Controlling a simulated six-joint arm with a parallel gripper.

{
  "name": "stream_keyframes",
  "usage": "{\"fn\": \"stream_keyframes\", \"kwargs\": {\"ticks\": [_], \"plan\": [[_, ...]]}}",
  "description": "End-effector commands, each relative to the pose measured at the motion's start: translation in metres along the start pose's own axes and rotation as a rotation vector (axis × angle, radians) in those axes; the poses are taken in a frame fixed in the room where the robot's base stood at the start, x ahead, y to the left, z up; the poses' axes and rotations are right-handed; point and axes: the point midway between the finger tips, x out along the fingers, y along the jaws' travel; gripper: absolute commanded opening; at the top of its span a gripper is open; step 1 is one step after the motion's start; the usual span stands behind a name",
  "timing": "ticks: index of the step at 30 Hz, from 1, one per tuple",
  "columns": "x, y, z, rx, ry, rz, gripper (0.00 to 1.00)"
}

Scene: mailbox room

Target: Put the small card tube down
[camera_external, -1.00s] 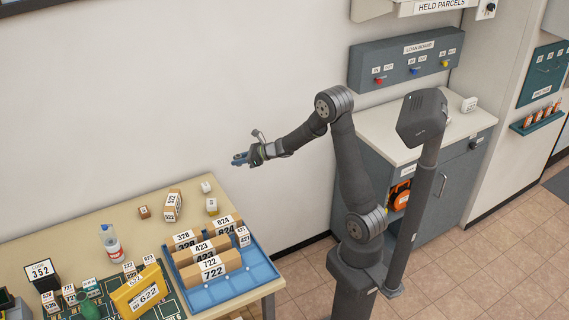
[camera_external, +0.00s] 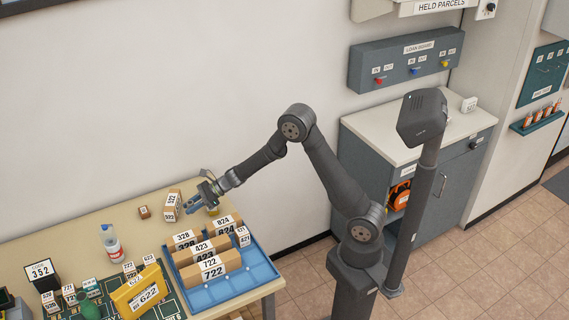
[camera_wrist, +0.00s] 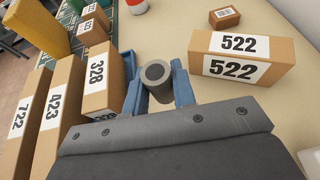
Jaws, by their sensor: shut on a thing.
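The small card tube (camera_wrist: 156,76) shows in the wrist view as a grey ring with a dark hollow, seen end-on. My gripper (camera_wrist: 157,88) is shut on it, with one blue finger on each side. In the external view my gripper (camera_external: 194,208) is low over the back right of the table (camera_external: 75,235), just right of the parcel marked 522 (camera_external: 171,206). The tube cannot be made out clearly there. I cannot tell whether its lower end touches the table.
The 522 parcel also shows in the wrist view (camera_wrist: 243,57), close right of the tube. A small brown box (camera_wrist: 224,17) lies beyond it. The blue tray (camera_external: 262,273) with parcels 328, 423 and 722 is close to the left in the wrist view. Bare tabletop (camera_wrist: 172,35) lies beyond the tube.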

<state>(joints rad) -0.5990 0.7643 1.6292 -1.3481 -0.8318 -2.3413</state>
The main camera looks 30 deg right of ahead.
Motion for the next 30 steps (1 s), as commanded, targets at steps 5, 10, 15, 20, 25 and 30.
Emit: {"fn": "stream_keyframes", "kwargs": {"ticks": [5,10,15,20,25,30], "plan": [[0.028,0.010,-0.005,0.000,0.000,0.001,0.03],[0.034,0.011,-0.011,0.003,0.001,-0.001,0.03],[0.043,0.011,-0.033,0.004,0.002,-0.001,0.03],[0.047,0.011,-0.043,0.002,-0.001,-0.001,0.03],[0.047,0.011,-0.043,0.001,-0.001,-0.001,0.03],[0.049,0.011,-0.047,0.002,0.000,-0.001,0.03]]}}
